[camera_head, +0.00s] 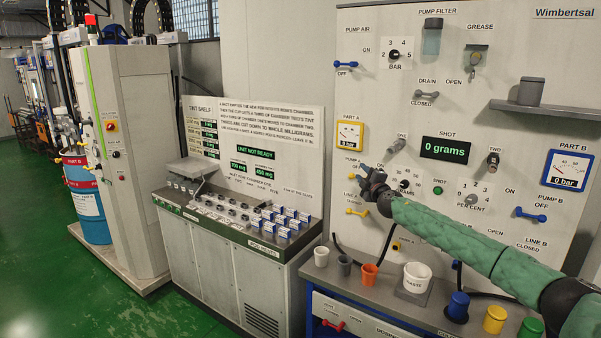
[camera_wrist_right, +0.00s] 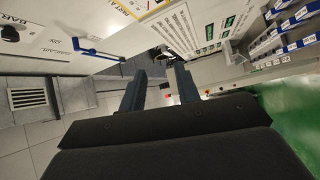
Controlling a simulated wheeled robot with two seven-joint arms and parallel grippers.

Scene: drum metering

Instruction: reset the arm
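My right arm in its green sleeve (camera_head: 460,240) reaches in from the lower right of the head view, across the front of the white metering panel (camera_head: 360,105). Its dark gripper (camera_head: 366,178) is near the Pump A and Line A handles, and I cannot tell how far it is from the panel. In the right wrist view the two fingers (camera_wrist_right: 162,75) stand apart with nothing between them. The left gripper is in neither view.
Below the arm a bench holds a white cup (camera_head: 321,257), a grey cup (camera_head: 344,265), an orange cup (camera_head: 369,275) and a white waste tub (camera_head: 417,277). A tint station (camera_head: 240,240) with several small boxes stands left. Green floor (camera_head: 60,280) is clear at far left.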

